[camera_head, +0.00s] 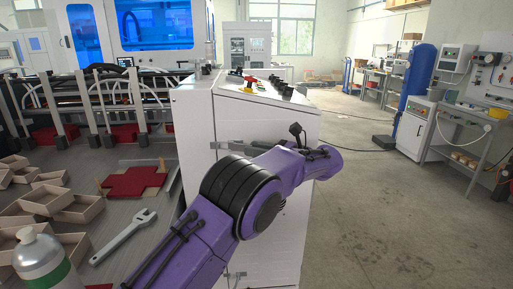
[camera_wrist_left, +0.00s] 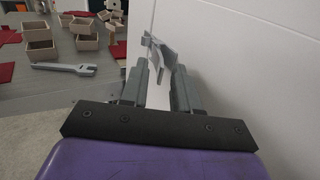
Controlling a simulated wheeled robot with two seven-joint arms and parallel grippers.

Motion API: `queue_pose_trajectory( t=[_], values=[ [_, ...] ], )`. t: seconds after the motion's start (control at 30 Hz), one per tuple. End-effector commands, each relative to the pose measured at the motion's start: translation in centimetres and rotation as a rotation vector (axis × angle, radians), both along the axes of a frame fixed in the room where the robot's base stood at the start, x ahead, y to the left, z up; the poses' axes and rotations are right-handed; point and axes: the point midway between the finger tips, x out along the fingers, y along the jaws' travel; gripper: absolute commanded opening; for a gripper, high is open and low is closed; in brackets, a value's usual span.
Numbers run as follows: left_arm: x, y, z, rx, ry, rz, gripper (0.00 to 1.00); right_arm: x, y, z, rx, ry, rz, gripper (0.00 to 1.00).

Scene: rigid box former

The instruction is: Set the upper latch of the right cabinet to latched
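The white cabinet (camera_head: 198,130) stands in the middle of the head view. My purple left arm crosses in front of it. The left gripper (camera_head: 224,146) points left across the cabinet's front, partly hidden by the arm. In the left wrist view the fingers of the gripper (camera_wrist_left: 159,80) are spread with a gap between them. The grey metal upper latch (camera_wrist_left: 160,50) sits at the fingertips beside the door seam; I cannot tell whether they touch. The latch's position is unclear. The right gripper is not in view.
A wrench (camera_head: 124,237), a bottle (camera_head: 44,262), a red cross-shaped blank (camera_head: 134,182) and several small trays lie left of the cabinet. Another metal fitting (camera_head: 236,275) shows low on the cabinet. The floor (camera_head: 385,220) on the right is clear.

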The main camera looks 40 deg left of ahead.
Motion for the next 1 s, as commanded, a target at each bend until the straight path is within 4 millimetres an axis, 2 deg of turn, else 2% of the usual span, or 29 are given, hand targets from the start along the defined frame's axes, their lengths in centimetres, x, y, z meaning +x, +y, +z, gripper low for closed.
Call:
queue_pose_trajectory(
  t=[0.2,0.23,0.3,0.33,0.53,0.8,1.0],
  values=[
    [0.0,0.1,0.0,0.000,0.001,0.000,0.30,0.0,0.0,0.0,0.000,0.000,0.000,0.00],
    [0.0,0.1,0.0,0.000,0.001,0.000,0.27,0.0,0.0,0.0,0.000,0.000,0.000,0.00],
    [0.0,0.1,0.0,0.000,0.001,0.000,0.04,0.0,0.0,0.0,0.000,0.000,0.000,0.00],
    [0.0,0.1,0.0,0.000,0.001,0.000,0.00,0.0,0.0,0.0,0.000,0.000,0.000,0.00],
    [0.0,0.1,0.0,0.001,0.000,0.005,0.00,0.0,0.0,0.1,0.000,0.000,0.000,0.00],
    [0.8,0.6,0.4,0.005,0.002,0.105,0.00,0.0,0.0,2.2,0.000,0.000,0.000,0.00],
    [1.0,0.5,0.1,0.002,0.000,0.133,0.00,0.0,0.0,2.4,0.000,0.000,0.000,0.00]
  ],
)
